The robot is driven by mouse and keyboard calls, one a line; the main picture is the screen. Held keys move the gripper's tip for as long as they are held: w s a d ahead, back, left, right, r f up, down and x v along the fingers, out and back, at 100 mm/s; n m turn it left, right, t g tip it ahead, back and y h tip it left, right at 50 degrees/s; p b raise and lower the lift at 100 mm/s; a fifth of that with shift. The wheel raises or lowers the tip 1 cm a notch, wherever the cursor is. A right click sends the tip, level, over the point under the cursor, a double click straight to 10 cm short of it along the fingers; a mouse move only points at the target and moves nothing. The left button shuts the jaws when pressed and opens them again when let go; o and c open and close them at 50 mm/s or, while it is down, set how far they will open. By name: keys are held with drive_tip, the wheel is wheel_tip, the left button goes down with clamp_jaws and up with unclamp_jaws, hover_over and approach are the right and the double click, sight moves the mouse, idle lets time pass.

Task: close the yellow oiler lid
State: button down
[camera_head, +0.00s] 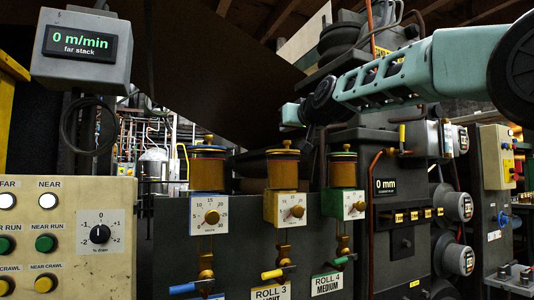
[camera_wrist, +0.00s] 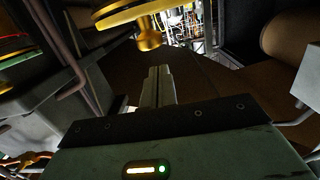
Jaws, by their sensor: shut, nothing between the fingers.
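The yellow oiler (camera_head: 283,172) is the middle one of three in the head view, with an amber cup above a yellow dial box. Its lid (camera_head: 283,152) shows at the cup's top with a small knob above; I cannot tell from here whether it is fully seated. My gripper (camera_wrist: 158,70) is shut and empty in the wrist view. In that view a yellow disc with a brass knob (camera_wrist: 149,36) is just beyond the fingertips, apart from them; I cannot tell which oiler it belongs to. In the head view my wrist is above and right of the yellow oiler.
A blue-marked oiler (camera_head: 207,170) stands left and a green-marked oiler (camera_head: 343,172) right of the yellow one. A dark machine block (camera_head: 410,175) with a "0 mm" display and pipes stands further right. A control panel (camera_head: 75,240) is at the left.

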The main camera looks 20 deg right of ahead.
drive_tip(key=f+b, duration=0.1)
drive_tip(key=b, duration=0.1)
drive_tip(key=f+t+b, duration=0.1)
drive_tip(key=b, duration=0.2)
drive_tip(key=shift+s, duration=0.35)
drive_tip(key=t+b, duration=0.1)
drive_tip(key=b, duration=0.2)
drive_tip(key=shift+s+b, duration=0.2)
drive_tip(key=shift+b, duration=0.15)
drive_tip(key=shift+s+f+t+b, duration=0.15)
drive_tip(key=shift+t+b, duration=0.25)
drive_tip(key=shift+b, duration=0.4)
drive_tip(key=shift+s+f+b, duration=0.25)
drive_tip(key=shift+f+b, duration=0.35)
drive_tip(key=shift+b, duration=1.15)
wheel_tip(320, 180, up, 4)
drive_tip(key=p, duration=0.4)
drive_tip(key=shift+w+r, duration=0.1)
drive_tip(key=shift+r, duration=0.05)
drive_tip(key=shift+s+r, duration=0.15)
drive_tip(key=shift+s, duration=0.05)
drive_tip(key=s+f+b, duration=0.2)
drive_tip(key=s+f, duration=0.1)
drive_tip(key=s, duration=0.6)
drive_tip(key=shift+s+b, duration=0.15)
drive_tip(key=shift+b, duration=0.15)
